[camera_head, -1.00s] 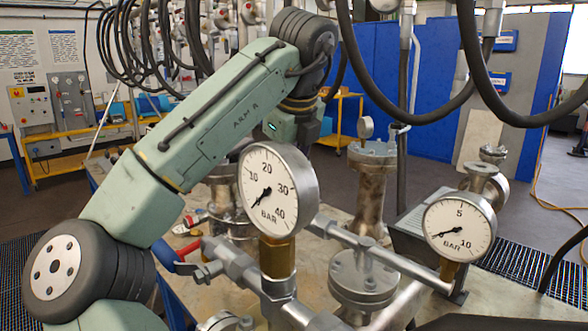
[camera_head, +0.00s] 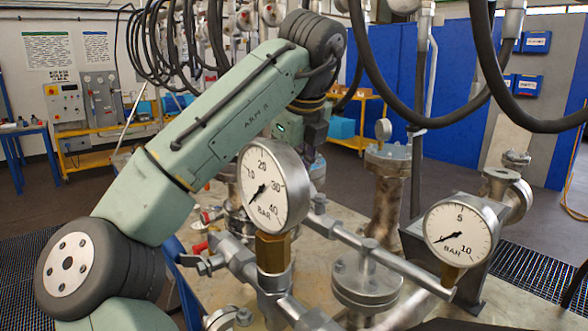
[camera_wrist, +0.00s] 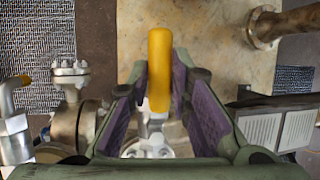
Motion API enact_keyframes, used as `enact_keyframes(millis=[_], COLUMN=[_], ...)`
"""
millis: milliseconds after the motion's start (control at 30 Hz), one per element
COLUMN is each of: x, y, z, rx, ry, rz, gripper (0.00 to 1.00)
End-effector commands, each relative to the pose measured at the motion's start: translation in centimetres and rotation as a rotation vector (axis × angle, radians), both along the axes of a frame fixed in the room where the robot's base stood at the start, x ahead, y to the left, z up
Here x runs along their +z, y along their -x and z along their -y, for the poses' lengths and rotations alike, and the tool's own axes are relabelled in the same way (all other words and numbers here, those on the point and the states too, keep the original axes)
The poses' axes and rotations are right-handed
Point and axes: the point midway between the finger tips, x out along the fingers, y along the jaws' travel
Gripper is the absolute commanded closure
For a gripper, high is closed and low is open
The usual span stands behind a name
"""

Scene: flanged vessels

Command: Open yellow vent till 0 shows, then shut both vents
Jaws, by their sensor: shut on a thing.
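A yellow handle (camera_wrist: 159,65) stands upright between the pads of my gripper (camera_wrist: 160,88) in the wrist view, and the gripper is shut on it. A pale metal valve body (camera_wrist: 153,140) lies under the handle. In the head view my gripper (camera_head: 312,160) is partly hidden behind the large gauge, and the held handle cannot be made out. The large gauge (camera_head: 272,188), marked to 40 bar, has its needle low left, near the scale's start. The smaller gauge (camera_head: 461,230), marked to 10, also has its needle low left.
A red lever (camera_head: 198,247) sits on piping left of the large gauge. Flanged vessels, one a rusty column (camera_head: 388,195), stand close around on the table. Black hoses (camera_head: 452,110) hang over the right side. A grey vented box (camera_wrist: 262,132) is right of my gripper.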

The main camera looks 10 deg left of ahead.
Motion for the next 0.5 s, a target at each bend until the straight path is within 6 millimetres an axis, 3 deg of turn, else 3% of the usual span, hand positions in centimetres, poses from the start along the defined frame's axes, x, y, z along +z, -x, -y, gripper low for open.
enact_keyframes(millis=[333, 500], x=[0.05, 0.01], y=[0.01, 0.02], z=[-0.07, -0.05], rx=[0.002, 0.001], ry=[0.000, 0.000], rz=[0.001, -0.001], gripper=[0.61, 0.61])
